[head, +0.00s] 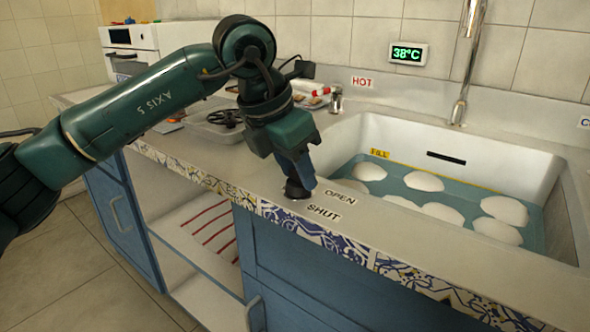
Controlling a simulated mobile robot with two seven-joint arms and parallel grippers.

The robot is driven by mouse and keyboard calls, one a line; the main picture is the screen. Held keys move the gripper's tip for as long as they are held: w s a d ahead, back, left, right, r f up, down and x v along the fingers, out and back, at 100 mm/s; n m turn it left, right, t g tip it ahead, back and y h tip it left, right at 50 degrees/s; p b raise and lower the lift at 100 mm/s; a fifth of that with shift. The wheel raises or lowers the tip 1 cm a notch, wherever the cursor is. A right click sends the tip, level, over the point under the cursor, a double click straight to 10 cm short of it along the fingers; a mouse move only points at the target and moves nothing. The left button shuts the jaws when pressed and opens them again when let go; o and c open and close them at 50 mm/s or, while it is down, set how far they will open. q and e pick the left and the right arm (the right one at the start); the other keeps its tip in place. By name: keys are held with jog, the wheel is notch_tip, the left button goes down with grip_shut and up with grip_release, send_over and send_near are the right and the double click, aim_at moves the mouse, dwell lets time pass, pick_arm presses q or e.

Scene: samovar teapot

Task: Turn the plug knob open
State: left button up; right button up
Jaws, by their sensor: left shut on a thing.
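The plug knob (296,190) is a small dark knob on the counter's front edge, left of the sink. Labels OPEN (341,197) and SHUT (323,213) lie beside it on the counter. My left gripper (297,180) points down over the knob and is shut on it. Its fingers hide the upper part of the knob, and I cannot tell which label the knob points to. My right gripper is not in view.
The sink (556,178) holds water with several white rounded things (424,181) in it. A FILL mark (379,153) shows on its wall. A tap (465,65) stands behind. A display (408,54) reads 38°C. A tray (213,124) sits behind my left arm.

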pick_arm(q)
jog(key=shift+n+t+y+b, duration=0.3)
jog(key=shift+n, duration=0.7)
jog(key=n+b, duration=0.1)
jog(key=n, duration=0.1)
jog(key=shift+s+d+n+t+y, duration=0.1)
jog(key=shift+n+t+y, duration=0.2)
jog(key=shift+y, duration=0.1)
jog(key=n+y, duration=0.1)
jog(key=n, duration=0.1)
jog(key=shift+d+n+b, duration=0.1)
jog(key=shift+n+b, duration=0.25)
jog(key=shift+n, duration=0.05)
jog(key=n+y, duration=0.1)
jog(key=n, duration=0.1)
jog(key=n+b, duration=0.1)
jog(key=n, duration=0.1)
jog(key=shift+n+t+y, duration=0.3)
jog(key=shift+y, duration=0.1)
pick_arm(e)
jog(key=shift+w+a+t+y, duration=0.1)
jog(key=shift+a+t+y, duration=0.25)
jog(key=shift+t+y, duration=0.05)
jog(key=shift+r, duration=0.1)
pick_arm(q)
jog(key=o, duration=1)
